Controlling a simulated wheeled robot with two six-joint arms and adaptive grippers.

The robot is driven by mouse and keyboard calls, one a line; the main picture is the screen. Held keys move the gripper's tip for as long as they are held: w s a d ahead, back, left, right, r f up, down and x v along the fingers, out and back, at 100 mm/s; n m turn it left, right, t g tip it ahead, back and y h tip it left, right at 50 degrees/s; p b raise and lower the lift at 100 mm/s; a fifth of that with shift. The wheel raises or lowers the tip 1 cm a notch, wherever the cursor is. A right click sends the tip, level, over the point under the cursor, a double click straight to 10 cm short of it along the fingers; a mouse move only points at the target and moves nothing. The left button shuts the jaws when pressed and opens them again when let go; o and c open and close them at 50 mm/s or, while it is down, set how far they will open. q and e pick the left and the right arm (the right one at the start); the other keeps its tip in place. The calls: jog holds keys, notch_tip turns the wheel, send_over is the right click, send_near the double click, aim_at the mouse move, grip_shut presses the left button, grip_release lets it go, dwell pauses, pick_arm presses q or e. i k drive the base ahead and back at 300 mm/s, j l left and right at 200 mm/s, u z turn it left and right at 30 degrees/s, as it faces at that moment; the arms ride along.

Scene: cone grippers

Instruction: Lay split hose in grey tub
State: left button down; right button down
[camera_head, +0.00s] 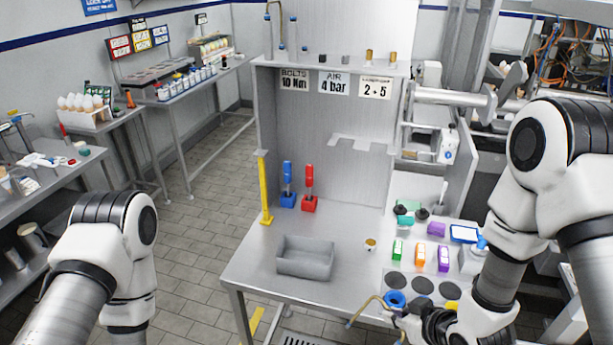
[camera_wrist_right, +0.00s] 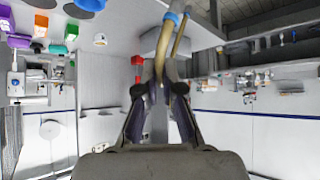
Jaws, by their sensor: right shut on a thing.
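In the right wrist view, the hose (camera_wrist_right: 160,62) runs between the fingertips of my right gripper (camera_wrist_right: 160,82), with a blue band near the top. The grey tub (camera_head: 304,269) stands on the bench, left of and behind the held hose; its inside looks empty. My left arm shows at the left, but its gripper is out of view.
A yellow post (camera_head: 265,190) and blue and red tools in holders (camera_head: 309,203) stand behind the tub. Coloured blocks (camera_head: 420,255) and dark discs (camera_head: 422,286) crowd the right. Bench around the tub is mostly clear.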

aim_at(323, 278)
jog(key=i+j, duration=0.7)
jog(key=i, duration=0.2)
